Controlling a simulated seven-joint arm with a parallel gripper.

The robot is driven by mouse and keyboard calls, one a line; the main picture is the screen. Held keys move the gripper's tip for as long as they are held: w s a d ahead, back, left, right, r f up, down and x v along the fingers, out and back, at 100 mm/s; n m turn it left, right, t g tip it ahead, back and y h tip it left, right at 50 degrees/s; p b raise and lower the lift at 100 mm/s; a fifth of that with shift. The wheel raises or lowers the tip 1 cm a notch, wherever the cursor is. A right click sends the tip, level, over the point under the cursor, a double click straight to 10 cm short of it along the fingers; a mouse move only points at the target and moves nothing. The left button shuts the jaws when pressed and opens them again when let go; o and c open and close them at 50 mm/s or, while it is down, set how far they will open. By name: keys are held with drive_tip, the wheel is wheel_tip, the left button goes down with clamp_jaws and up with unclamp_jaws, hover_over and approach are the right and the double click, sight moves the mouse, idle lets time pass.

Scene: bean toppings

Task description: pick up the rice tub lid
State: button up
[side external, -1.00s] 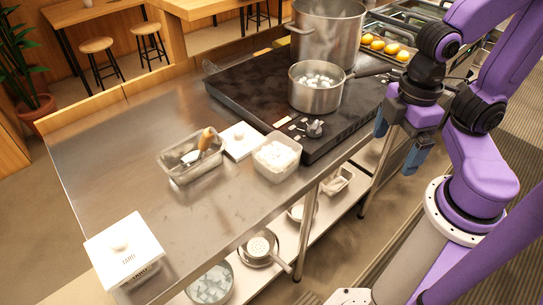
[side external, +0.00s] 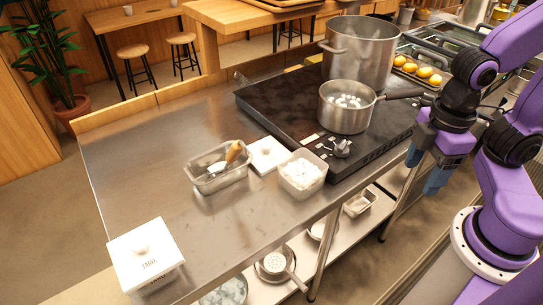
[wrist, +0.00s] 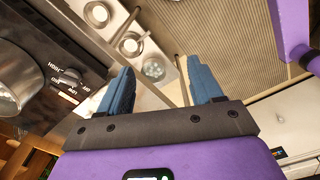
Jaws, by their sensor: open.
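A white square lid with a small knob (side external: 266,153) lies flat on the steel counter, between a metal pan and an open white tub (side external: 302,174) with white contents. I cannot tell for sure which is the rice tub lid. My gripper (side external: 426,167) is open and empty, pointing down beyond the counter's right edge, well away from both lids. In the wrist view its blue fingers (wrist: 160,68) are apart, with nothing between them.
The black stove (side external: 290,118) carries a small pot (side external: 346,108) and a large pot (side external: 358,55). A metal pan (side external: 217,168) holds a wooden-handled tool. A lower shelf (side external: 335,228) holds several containers.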

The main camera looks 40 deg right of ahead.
drive_tip(key=w+a+r+m, duration=0.2)
drive_tip(key=w+a+m, duration=0.4)
drive_tip(key=w, duration=0.3)
drive_tip(key=m+h, duration=0.2)
drive_tip(key=m, duration=2)
hover_over(266, 144)
drive_tip(key=f, duration=1.2)
drive_tip(key=shift+w+a+f, duration=0.25)
drive_tip(key=shift+a+f, duration=0.15)
drive_tip(key=shift+s+d+f, duration=0.15)
drive_tip(key=shift+f, duration=1.15)
drive_tip(key=shift+s+d+f, duration=0.1)
drive_tip(key=shift+d+f, duration=0.05)
drive_tip(key=shift+f, duration=1.15)
drive_tip(key=shift+c, duration=0.3)
drive_tip(key=c, duration=1.1)
